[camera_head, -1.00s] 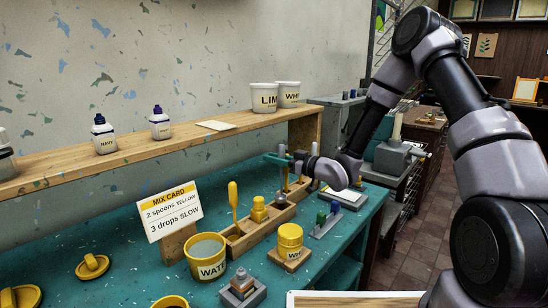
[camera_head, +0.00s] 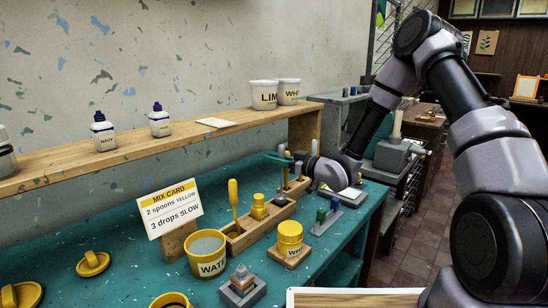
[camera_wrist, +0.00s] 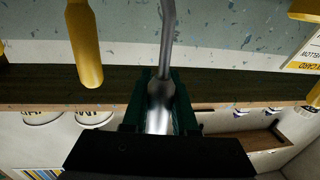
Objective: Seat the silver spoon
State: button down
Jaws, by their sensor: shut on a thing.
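My gripper (camera_head: 284,158), with teal fingers, is shut on the silver spoon (camera_wrist: 167,40) and holds it over the far end of a long wooden rack (camera_head: 240,240). In the wrist view, the gripper (camera_wrist: 160,115) closes around the spoon's thick bright handle, and a thinner grey shaft runs to the top of the picture. In the head view the spoon is a thin grey upright below the fingers; its lower end is too small to place in or above the rack. A yellow spoon (camera_head: 233,200) stands upright at the rack's near end.
A yellow knobbed piece (camera_head: 259,207) and a grey piece (camera_head: 280,198) sit along the rack. The water pot (camera_head: 207,255), a yellow jar (camera_head: 290,240) and the mix card (camera_head: 171,208) stand close by. A wooden shelf (camera_head: 100,165) runs behind.

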jog(key=shift+f, duration=2.1)
jog(key=c, duration=0.6)
grip_release()
notch_tip(320, 180, up, 10)
jog(key=shift+f, duration=0.1)
